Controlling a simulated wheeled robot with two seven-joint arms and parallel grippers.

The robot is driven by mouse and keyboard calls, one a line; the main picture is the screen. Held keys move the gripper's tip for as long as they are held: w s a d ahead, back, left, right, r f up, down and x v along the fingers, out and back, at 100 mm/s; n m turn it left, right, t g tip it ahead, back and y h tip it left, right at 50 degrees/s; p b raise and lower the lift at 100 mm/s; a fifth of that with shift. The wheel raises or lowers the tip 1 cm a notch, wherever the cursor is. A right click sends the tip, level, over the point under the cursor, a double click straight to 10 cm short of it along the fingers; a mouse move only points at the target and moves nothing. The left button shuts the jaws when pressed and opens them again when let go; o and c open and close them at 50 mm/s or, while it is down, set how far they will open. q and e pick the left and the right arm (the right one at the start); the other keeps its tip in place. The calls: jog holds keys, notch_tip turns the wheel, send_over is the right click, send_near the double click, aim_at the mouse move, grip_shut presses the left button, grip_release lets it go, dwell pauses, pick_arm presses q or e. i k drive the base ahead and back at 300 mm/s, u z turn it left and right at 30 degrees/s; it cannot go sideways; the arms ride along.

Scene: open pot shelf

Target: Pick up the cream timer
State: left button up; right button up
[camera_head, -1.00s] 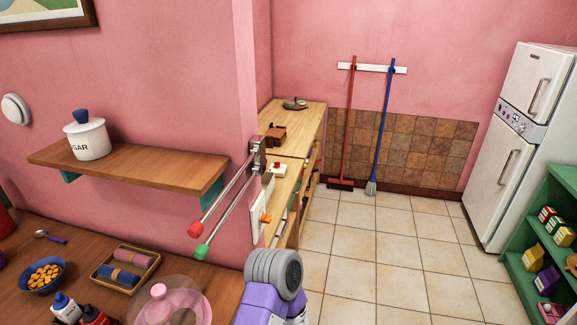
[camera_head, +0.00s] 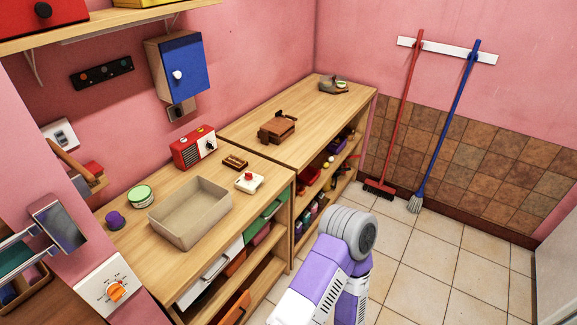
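A small cream block with a red knob on top (camera_head: 249,181), which looks like the cream timer, sits on the near wooden counter (camera_head: 150,258), close to its right front edge. It stands upright just right of a beige open tray (camera_head: 190,212) and is fully visible. Neither of my grippers is in view. Only a purple and grey part of one of my arms shows at the bottom middle, below and right of the timer, apart from it.
A red radio (camera_head: 194,148) and a small brown object (camera_head: 235,162) stand behind the timer. A green-lidded tin (camera_head: 139,196) is left of the tray. Tiled floor (camera_head: 440,260) is clear at right.

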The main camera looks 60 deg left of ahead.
aim_at(251, 186)
jog(key=i, duration=0.7)
jog(key=u, duration=2.7)
